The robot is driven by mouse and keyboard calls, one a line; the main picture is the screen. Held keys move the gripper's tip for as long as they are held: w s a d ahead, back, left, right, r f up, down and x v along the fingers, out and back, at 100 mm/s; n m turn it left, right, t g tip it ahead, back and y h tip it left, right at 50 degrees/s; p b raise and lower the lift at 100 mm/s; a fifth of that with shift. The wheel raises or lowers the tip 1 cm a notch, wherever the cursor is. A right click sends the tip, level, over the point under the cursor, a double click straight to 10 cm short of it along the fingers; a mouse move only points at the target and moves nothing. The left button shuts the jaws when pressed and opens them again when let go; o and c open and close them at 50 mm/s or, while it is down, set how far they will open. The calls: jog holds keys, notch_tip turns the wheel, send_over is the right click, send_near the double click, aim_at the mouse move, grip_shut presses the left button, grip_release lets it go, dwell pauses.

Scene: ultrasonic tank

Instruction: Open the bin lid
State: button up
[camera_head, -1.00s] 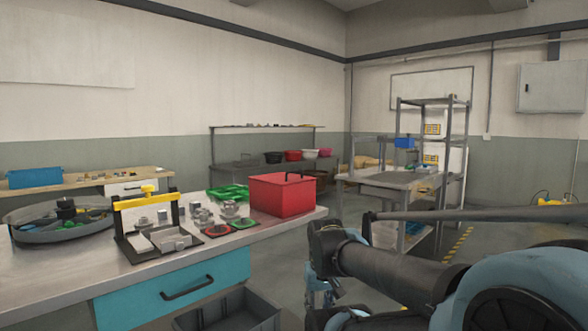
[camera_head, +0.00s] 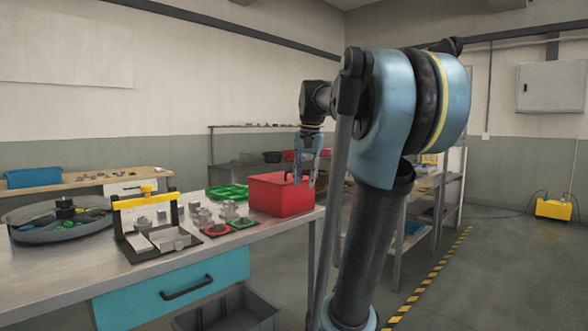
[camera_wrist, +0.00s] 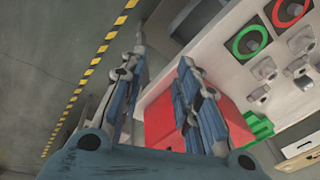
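The red bin (camera_head: 283,196) stands on the near table's right end with its top closed in the head view. In the earlier head frame a dark handle showed on its lid; now my gripper (camera_head: 305,178) covers that part. My gripper points down at the bin's right rear part. In the wrist view the red bin (camera_wrist: 165,117) shows behind and between the two fingers. My gripper (camera_wrist: 163,58) is open there, with a clear gap between the fingers and nothing seen in it. Whether the fingers touch the bin or its handle cannot be told.
The table (camera_head: 60,273) also carries a yellow-topped fixture (camera_head: 146,197), a green tray (camera_head: 227,192), small metal parts and a round grey tray (camera_head: 30,228). A dark crate (camera_head: 232,310) is on the floor below.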

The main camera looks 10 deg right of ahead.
jog(key=w+d+r+m, duration=0.2)
jog(key=w+r+m, duration=0.3)
jog(key=w+r, duration=1.3)
jog(key=shift+y, duration=0.3)
jog(key=x, duration=1.7)
jog(key=shift+w+a+f, duration=0.1)
jog(key=shift+w+f, duration=0.05)
jog(key=shift+f, duration=0.05)
grip_shut()
